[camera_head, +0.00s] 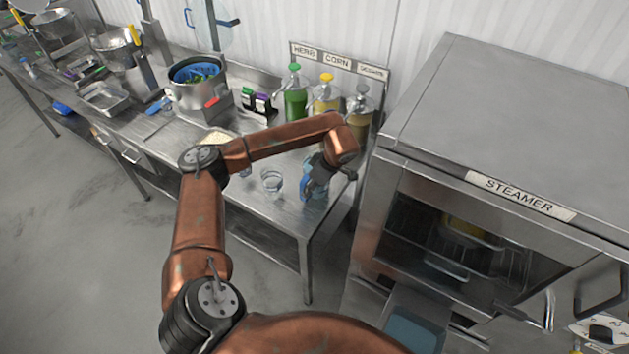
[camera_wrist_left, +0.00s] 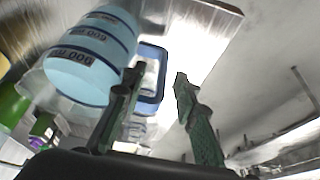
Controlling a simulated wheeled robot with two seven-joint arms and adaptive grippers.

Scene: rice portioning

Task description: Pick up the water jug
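The water jug (camera_head: 309,189) is blue and clear and stands near the right end of the steel table, partly hidden by my left gripper (camera_head: 322,178). In the left wrist view the jug (camera_wrist_left: 88,62) fills the upper left, with dark volume marks on its wall. Its blue handle (camera_wrist_left: 161,88) lies by the fingertips of my left gripper (camera_wrist_left: 160,74). The two fingers are spread apart, with the left one overlapping the handle in the picture. Whether a finger touches the handle I cannot tell. My right gripper is not in view.
A clear glass (camera_head: 272,181) stands left of the jug. Green (camera_head: 295,100), yellow (camera_head: 326,97) and grey-topped dispensers (camera_head: 360,108) stand behind. A pot (camera_head: 199,95) is farther left. The steamer (camera_head: 510,140) stands close on the right.

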